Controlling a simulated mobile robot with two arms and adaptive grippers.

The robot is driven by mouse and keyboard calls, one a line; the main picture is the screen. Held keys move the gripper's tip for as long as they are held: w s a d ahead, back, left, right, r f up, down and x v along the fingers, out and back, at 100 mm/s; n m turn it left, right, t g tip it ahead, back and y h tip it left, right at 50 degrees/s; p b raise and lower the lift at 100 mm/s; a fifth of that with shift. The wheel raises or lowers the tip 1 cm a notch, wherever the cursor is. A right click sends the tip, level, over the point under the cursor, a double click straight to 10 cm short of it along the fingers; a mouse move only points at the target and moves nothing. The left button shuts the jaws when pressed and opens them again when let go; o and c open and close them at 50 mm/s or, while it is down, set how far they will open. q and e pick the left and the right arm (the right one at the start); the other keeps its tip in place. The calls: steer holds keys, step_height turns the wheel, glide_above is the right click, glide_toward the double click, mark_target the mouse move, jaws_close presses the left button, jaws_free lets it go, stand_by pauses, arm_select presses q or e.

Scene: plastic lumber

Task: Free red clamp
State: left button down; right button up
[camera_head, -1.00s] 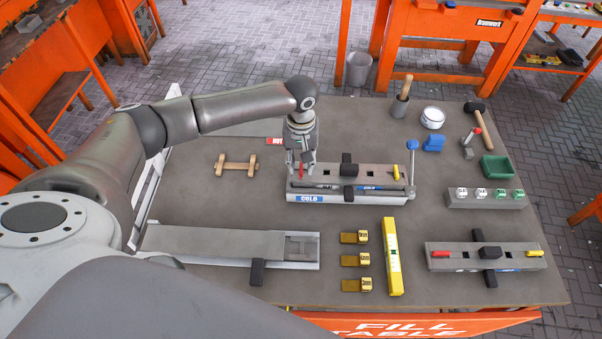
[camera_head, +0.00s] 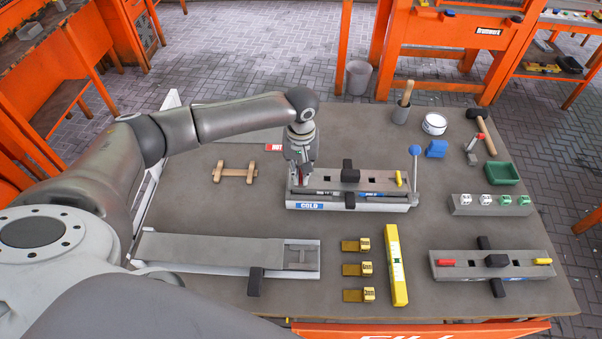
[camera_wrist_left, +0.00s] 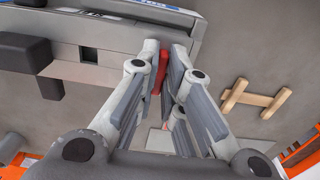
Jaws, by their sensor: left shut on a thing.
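The red clamp (camera_wrist_left: 160,70) stands at the left end of a grey mould (camera_head: 383,178) marked COLD. My left gripper (camera_head: 302,183) is over that end, pointing down, and its fingers (camera_wrist_left: 165,85) are shut on the red clamp in the left wrist view. The fingers hide most of the clamp in the head view. A yellow clamp (camera_head: 399,178) is at the right end of the same mould, with a black block (camera_head: 348,173) across its middle. My right gripper is not in view.
A blue-knobbed lever (camera_head: 415,178) stands at the mould's right end. A wooden piece (camera_head: 235,171) lies to its left. A second mould (camera_head: 520,266) with clamps is at front right.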

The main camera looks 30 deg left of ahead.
arm_select(q)
steer(key=shift+r+n+p, duration=0.15)
steer(key=shift+n+p, duration=0.15)
steer(key=shift+p, duration=0.3)
steer(key=shift+n+p, duration=1.8)
steer(key=shift+p, duration=0.55)
steer(key=shift+n, duration=0.3)
steer(key=shift+p, duration=0.3)
